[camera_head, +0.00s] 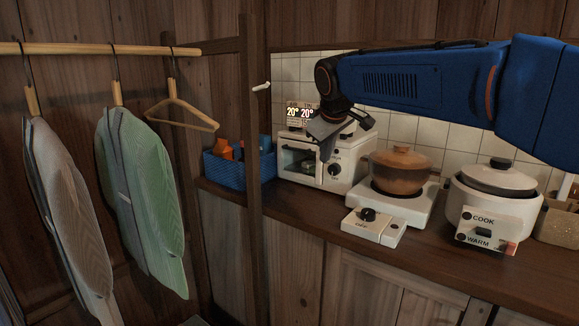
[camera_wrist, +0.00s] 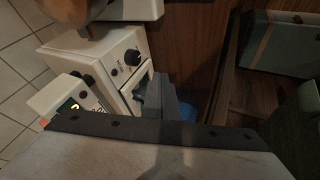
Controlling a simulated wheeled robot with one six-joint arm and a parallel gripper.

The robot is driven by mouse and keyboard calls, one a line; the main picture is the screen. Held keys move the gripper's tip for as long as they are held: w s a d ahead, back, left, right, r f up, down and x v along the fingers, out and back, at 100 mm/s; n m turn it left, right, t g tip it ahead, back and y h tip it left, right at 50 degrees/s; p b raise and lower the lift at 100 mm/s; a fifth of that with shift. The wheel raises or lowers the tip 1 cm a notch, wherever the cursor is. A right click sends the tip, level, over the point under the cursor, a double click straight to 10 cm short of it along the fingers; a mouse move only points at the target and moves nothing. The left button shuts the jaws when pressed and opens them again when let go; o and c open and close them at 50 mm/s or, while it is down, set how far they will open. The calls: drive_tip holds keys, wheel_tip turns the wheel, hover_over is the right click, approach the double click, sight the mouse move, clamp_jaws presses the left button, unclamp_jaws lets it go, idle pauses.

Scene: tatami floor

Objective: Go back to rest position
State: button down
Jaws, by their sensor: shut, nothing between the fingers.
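My blue arm reaches in from the right in the head view, above the counter. My gripper (camera_head: 325,132) is at its end, in front of the upper part of the white toaster oven (camera_head: 345,170). It is shut and empty. From this view I cannot tell whether it touches the oven. In the wrist view the dark fingers (camera_wrist: 166,97) are together beside the oven front, whose dark knob (camera_wrist: 133,57) shows above them to the left. Part of the oven and the display behind it is hidden by my gripper.
On the counter stand a blue basket (camera_head: 240,168), a brown pot (camera_head: 400,168) on a white burner (camera_head: 407,208), and a white rice cooker (camera_head: 493,200). A wooden rack post (camera_head: 253,120) stands left of the oven. Jackets (camera_head: 140,195) and an empty hanger (camera_head: 180,112) hang at left.

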drive_tip(key=s+d+f+m, duration=0.1)
drive_tip(key=s+d+f, duration=0.25)
drive_tip(key=s, duration=0.25)
drive_tip(key=s+d+f+m+g, duration=0.1)
drive_tip(key=s+d+f+m, duration=0.1)
drive_tip(key=s+d, duration=0.3)
drive_tip(key=s+d+f+m, duration=0.1)
drive_tip(key=s+d+f, duration=0.2)
drive_tip(key=s, duration=0.4)
drive_tip(key=s+d+f+m, duration=0.2)
drive_tip(key=s+f, duration=0.6)
drive_tip(key=s, duration=0.2)
drive_tip(key=s+d+f+m+g, duration=0.1)
drive_tip(key=s+d+f+m, duration=0.1)
drive_tip(key=s+f, duration=0.7)
drive_tip(key=shift+s+d, duration=0.55)
drive_tip(key=shift+r, duration=0.1)
